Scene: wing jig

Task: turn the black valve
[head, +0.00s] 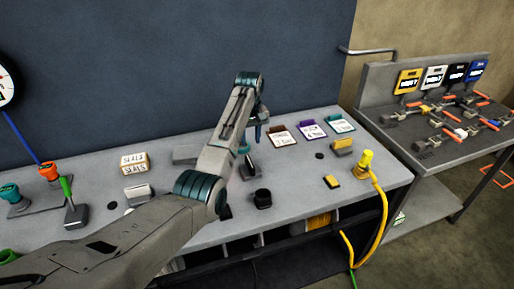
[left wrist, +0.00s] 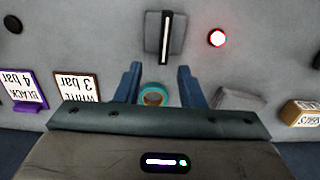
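The black valve (head: 250,166) looks like an upright black lever on a small grey base, on the bench just in front of my left gripper. In the left wrist view the black valve (left wrist: 165,40) is seen from above, its handle shiny, beyond the fingertips and apart from them. My left gripper (head: 258,131) points down over the back of the bench. In the left wrist view its two blue fingers (left wrist: 157,72) are spread wide. A teal ring (left wrist: 153,95) shows between them, seemingly lower down; contact is not visible. My arm hides part of the bench. My right gripper is out of view.
A red light (left wrist: 217,38) glows beside the valve. Pressure cards (head: 313,130) line the back right, and a SEALS box (head: 135,163) stands left. A yellow hose (head: 381,205) hangs at the right end.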

